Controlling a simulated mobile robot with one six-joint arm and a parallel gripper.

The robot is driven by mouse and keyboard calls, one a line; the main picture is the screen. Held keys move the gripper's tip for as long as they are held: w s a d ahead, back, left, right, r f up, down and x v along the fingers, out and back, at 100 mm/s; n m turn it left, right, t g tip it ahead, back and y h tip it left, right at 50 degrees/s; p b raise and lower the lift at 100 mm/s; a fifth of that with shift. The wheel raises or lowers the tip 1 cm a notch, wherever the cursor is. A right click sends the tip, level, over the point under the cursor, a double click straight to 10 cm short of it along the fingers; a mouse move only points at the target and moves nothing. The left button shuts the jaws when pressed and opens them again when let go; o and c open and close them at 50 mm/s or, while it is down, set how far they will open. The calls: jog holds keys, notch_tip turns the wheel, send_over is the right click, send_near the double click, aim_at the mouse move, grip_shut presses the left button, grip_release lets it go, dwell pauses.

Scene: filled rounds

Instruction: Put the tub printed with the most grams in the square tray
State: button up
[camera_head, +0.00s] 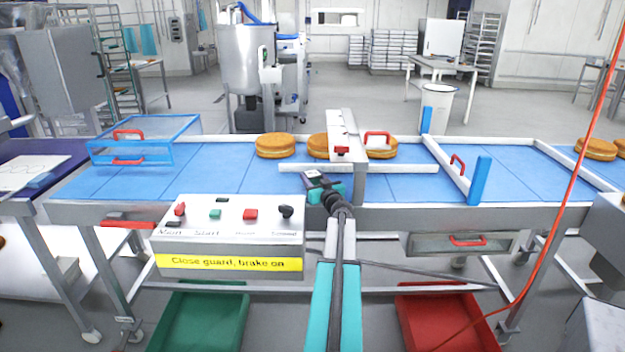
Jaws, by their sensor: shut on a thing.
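My gripper (318,180) is over the near side of the blue conveyor, just in front of the white rail and upright plate. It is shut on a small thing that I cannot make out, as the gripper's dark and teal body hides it. I see no tub with printed grams. Round golden-brown filled rounds lie on the belt: one (275,145) at the left of the white plate, and others (322,146) partly behind it. No tray is clearly square. A green tray (240,312) and a red tray (408,312) are under the conveyor.
A control box (230,235) with a yellow label reading "Close guard, brake on" stands front left of my arm. A blue-framed clear guard (145,140) is at the belt's left. A white upright plate (343,135) crosses the belt. The belt's left part (215,180) is clear.

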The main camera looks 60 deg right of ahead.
jog(key=o, duration=1.1)
jog(key=shift+f, duration=0.1)
jog(key=shift+c, duration=0.2)
jog(key=shift+s, duration=0.1)
jog(key=shift+v, duration=5.95)
